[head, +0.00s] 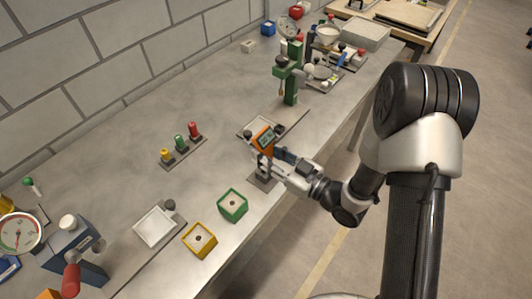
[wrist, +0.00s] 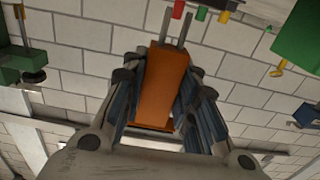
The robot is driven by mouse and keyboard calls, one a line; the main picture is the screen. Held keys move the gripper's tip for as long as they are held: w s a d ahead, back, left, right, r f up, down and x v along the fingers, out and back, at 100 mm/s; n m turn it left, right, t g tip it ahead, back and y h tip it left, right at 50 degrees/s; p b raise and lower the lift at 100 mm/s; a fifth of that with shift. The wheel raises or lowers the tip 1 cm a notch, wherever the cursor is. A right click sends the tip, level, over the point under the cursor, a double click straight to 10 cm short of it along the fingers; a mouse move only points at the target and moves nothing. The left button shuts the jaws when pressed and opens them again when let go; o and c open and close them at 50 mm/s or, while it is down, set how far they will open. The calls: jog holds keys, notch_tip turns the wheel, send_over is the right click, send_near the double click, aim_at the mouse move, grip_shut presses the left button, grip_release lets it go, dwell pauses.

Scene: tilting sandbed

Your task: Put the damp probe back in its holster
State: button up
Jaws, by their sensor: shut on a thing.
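The damp probe (head: 264,138) is an orange block with a small dark display, held just above the bench near its front edge. In the wrist view the orange body (wrist: 165,85) lies between the fingers, with two thin metal prongs beyond it. My gripper (head: 271,158) is shut on the probe; the fingers (wrist: 165,100) press on both its sides. A small grey stand (head: 262,181) sits directly below my gripper and is partly covered by it. I cannot tell whether this stand is the holster.
A shallow tray (head: 251,127) lies behind the probe. A green stand (head: 291,88) rises further back. A green box (head: 232,205) and a yellow box (head: 199,240) stand to the front left. A rack with yellow, green and red pieces (head: 181,148) is at left. The bench between is clear.

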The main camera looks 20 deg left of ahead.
jog(key=shift+f, duration=0.15)
dwell(0.5)
jog(key=shift+f+b, duration=1.5)
jog(key=shift+b, duration=0.1)
jog(key=shift+f, duration=0.1)
jog(key=o, duration=1)
jog(key=v, duration=1.2)
jog(key=shift+s, duration=0.1)
